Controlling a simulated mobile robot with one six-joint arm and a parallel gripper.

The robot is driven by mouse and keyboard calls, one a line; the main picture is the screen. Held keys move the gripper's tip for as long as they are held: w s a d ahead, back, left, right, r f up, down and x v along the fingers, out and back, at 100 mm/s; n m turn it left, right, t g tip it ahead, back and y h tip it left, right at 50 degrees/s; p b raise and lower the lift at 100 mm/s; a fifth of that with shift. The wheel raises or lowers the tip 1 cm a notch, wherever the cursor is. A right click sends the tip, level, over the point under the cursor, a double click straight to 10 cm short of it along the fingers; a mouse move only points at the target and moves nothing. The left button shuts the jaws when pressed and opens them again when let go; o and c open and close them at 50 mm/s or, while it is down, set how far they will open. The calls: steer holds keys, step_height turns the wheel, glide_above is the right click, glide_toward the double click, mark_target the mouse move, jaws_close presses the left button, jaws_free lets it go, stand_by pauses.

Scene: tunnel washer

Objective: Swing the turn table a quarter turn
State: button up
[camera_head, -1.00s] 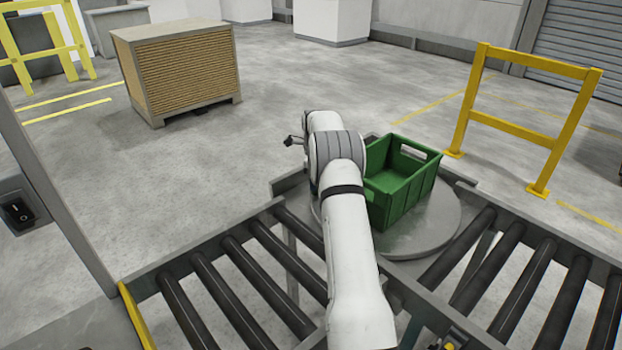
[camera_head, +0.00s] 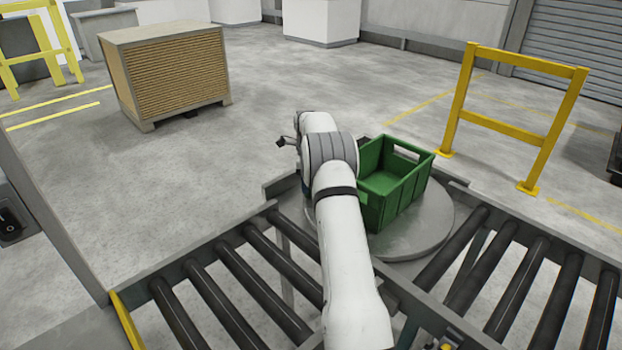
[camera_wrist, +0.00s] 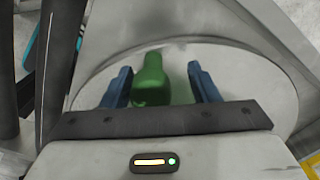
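The turn table (camera_head: 420,233) is a round grey plate between two roller conveyor stretches, with a green crate (camera_head: 397,190) standing on it. Its pale disc (camera_wrist: 100,68) also fills much of the wrist view. A green rounded peg (camera_wrist: 151,78), which looks like a handle, stands out over the disc there. My gripper (camera_wrist: 161,68) is open, its two blue fingers on either side of the peg. The left finger is close to the peg; a clear gap shows at the right finger. In the head view, my arm hides the gripper and the plate's left part.
Dark rollers (camera_head: 262,277) lie left of my arm, and more rollers (camera_head: 520,285) lie to the right. A yellow barrier (camera_head: 523,110) stands behind on the right. A large slatted box (camera_head: 180,75) stands back left. The floor beyond the turn table is clear.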

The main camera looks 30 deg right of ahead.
step_height(320, 180, up, 8)
steer(key=shift+f+b, duration=0.2)
steer(key=shift+b, duration=0.5)
steer(key=shift+r, duration=0.1)
